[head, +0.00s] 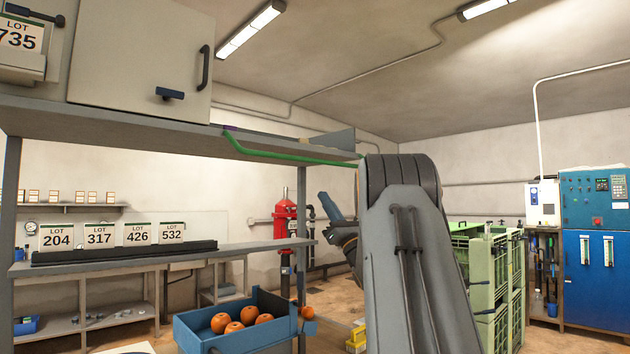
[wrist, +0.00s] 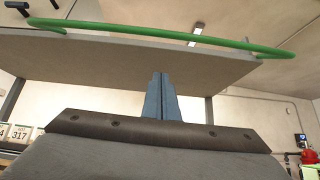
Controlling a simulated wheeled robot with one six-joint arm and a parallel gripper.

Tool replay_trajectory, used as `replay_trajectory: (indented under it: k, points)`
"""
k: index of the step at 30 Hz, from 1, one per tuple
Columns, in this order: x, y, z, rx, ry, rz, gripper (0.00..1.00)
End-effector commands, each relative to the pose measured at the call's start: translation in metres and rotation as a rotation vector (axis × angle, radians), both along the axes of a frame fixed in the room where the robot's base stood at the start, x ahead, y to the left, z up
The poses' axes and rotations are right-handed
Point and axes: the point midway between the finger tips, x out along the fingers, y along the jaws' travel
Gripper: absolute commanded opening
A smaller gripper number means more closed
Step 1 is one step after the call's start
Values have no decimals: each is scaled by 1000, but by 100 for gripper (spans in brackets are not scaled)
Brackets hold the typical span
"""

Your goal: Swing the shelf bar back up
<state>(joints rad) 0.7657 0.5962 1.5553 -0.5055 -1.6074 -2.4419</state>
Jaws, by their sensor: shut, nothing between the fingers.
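The green shelf bar (head: 275,155) runs along the front edge of the upper grey shelf (head: 180,125). In the head view its left end bends up to the shelf edge, and its long part lies close along that edge. In the wrist view the bar (wrist: 170,33) arcs across the top of the picture, beyond the shelf's underside. My gripper (head: 323,196) is below the shelf's right end, its blue fingers tilted up and left. In the wrist view the fingers (wrist: 160,76) are together and empty, apart from the bar, with the shelf underside behind them.
A cabinet (head: 140,60) stands on the upper shelf. Lot cards (head: 105,236) stand on the lower shelf. A blue crate (head: 235,325) of oranges is below. A red filter (head: 286,220) stands behind, and green crates (head: 485,270) are right of my arm.

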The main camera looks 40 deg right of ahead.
Motion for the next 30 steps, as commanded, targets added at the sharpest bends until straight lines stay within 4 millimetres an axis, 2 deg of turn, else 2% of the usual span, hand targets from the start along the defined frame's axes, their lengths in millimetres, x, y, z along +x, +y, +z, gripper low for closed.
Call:
replay_trajectory:
  k: [5, 21, 30]
  points:
    - [4, 0, 14, -31, -18, -13, 0]
    - [64, 8, 82, -25, -16, -6, 0]
    - [34, 5, 91, -24, -15, -8, 0]
